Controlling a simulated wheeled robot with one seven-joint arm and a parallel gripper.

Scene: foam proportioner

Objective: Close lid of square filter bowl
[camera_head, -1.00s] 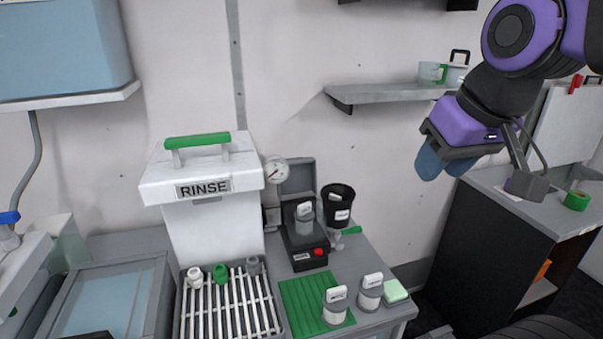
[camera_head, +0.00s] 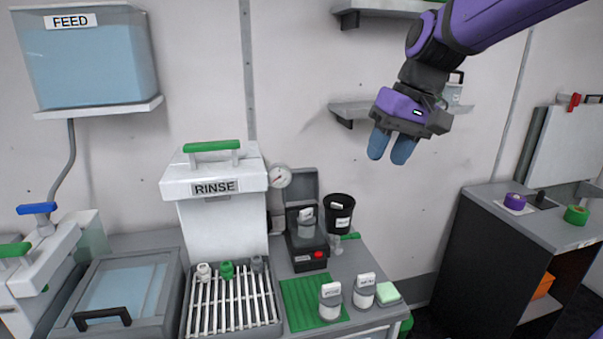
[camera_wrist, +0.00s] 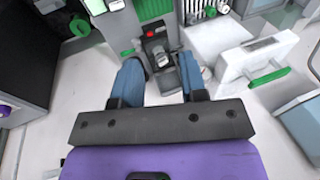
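No label in view names the square filter bowl, so I cannot tell for sure which vessel it is. A square white RINSE box (camera_head: 215,225) stands on the bench with its green-handled lid (camera_head: 213,172) on top. At lower left is a square grey basin (camera_head: 75,305) with a pale, see-through top and black handle. A white unit with a green handle (camera_head: 14,250) is cut off at the left edge. My gripper (camera_head: 388,158) is in the air right of the RINSE box, clear of everything. Its blue fingers are apart and empty, also in the wrist view (camera_wrist: 161,62).
A black device (camera_head: 306,253) with a red button and raised grey lid stands right of the RINSE box. Near it are a black cup (camera_head: 338,212), a slatted rack (camera_head: 230,303) and small jars (camera_head: 364,291). A wall shelf (camera_head: 365,110) is behind my gripper.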

